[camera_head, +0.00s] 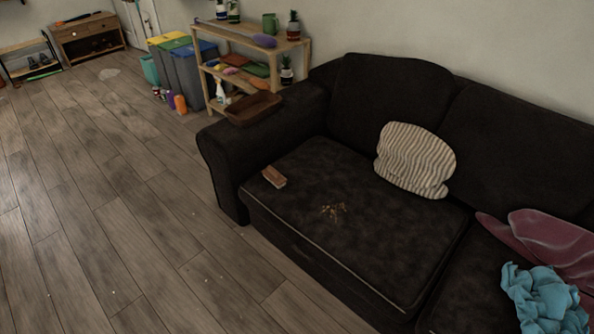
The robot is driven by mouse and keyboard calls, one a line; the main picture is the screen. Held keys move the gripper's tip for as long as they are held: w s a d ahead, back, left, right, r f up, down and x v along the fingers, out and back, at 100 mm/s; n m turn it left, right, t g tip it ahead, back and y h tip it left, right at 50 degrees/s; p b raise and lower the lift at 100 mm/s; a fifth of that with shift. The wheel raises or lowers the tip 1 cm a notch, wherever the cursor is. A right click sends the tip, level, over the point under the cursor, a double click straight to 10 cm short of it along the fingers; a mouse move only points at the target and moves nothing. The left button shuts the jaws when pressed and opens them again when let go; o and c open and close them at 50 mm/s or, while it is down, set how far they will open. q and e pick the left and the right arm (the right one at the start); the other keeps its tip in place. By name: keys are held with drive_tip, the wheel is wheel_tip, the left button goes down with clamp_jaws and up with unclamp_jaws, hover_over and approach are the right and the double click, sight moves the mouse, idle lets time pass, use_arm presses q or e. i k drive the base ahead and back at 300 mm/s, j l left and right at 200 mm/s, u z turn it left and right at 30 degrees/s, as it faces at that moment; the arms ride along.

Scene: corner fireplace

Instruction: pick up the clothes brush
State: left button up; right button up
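A small brown brush, which looks like the clothes brush (273,177), lies on the left seat cushion of the dark sofa (330,262), close to the armrest. Its fine detail is too small to make out. A patch of light brown crumbs (334,210) lies on the same cushion to the right of the brush. Neither of my grippers shows in the head view.
A wooden tray (253,109) sits on the sofa's left armrest. A striped pillow (415,160), a teal cloth (545,298) and a maroon blanket (550,243) lie on the sofa. A wooden shelf (295,45) stands behind. The wooden floor at left is mostly clear.

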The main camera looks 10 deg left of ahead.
sight(275, 176)
drive_tip(key=i+j+z, duration=0.1)
drive_tip(key=j, duration=0.35)
drive_tip(key=i+j+z, duration=0.1)
drive_tip(key=j, duration=0.35)
drive_tip(key=i+j+z, duration=0.15)
drive_tip(key=j, duration=0.3)
drive_tip(key=i+j+z, duration=0.1)
drive_tip(key=j, duration=0.4)
drive_tip(key=i+j+z, duration=0.1)
drive_tip(key=j, duration=0.4)
drive_tip(key=i, duration=0.1)
